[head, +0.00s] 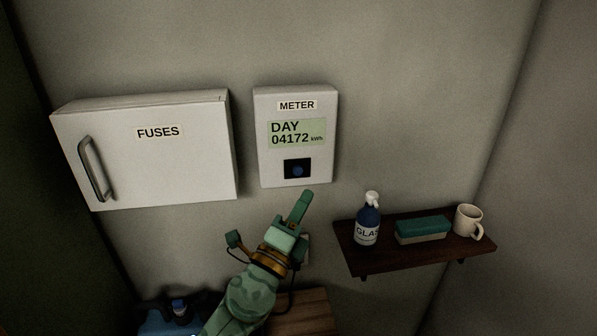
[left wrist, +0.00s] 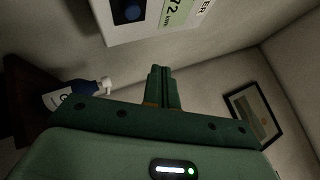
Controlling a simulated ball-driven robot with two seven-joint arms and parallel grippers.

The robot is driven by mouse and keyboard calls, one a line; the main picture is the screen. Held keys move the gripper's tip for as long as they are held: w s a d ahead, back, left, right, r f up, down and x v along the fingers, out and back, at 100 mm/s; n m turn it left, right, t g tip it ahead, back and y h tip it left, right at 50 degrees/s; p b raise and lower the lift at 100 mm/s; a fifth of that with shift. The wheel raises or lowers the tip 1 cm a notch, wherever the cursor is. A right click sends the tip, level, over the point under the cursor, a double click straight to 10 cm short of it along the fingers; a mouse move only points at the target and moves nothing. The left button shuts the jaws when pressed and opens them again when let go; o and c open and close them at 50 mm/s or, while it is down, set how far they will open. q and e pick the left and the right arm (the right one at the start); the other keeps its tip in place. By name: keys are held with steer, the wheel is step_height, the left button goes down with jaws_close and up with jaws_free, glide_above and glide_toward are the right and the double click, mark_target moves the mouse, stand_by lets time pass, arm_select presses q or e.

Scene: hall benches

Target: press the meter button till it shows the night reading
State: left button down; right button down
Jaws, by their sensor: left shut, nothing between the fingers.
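The white meter (head: 295,140) hangs on the wall, and its screen (head: 296,133) reads DAY 04172 kWh. Its round blue button (head: 297,171) sits on a dark square below the screen. The meter (left wrist: 165,22) also shows at the top of the left wrist view, with the button (left wrist: 131,11) at its upper edge. My left gripper (head: 304,196) is shut and empty, its fingertips a little below the button in the head view. I cannot tell the exact gap to the meter. In the left wrist view the shut fingers (left wrist: 160,75) point toward the wall. My right gripper is not in view.
A white FUSES cabinet (head: 150,160) with a grey handle (head: 95,168) is left of the meter. A dark shelf (head: 400,258) at right holds a blue spray bottle (head: 368,222), a green-topped sponge (head: 423,229) and a mug (head: 468,220). A framed picture (left wrist: 252,113) hangs on the wall.

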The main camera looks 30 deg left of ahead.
mark_target(298, 170)
arm_select(q)
steer(key=shift+w+a+b, duration=0.3)
steer(key=shift+w+a, duration=0.7)
steer(key=shift+w, duration=0.3)
steer(key=shift+w+a+b, duration=0.25)
steer(key=shift+w+a, duration=0.7)
steer(key=shift+w, duration=0.35)
steer(key=shift+w+a, duration=0.25)
steer(key=shift+w, duration=0.1)
steer(key=shift+w+a+b, duration=0.3)
steer(key=shift+w+b, duration=0.05)
steer(key=shift+b, duration=0.05)
stand_by(0.8)
steer(key=shift+s+d, duration=0.5)
steer(key=shift+s, duration=0.25)
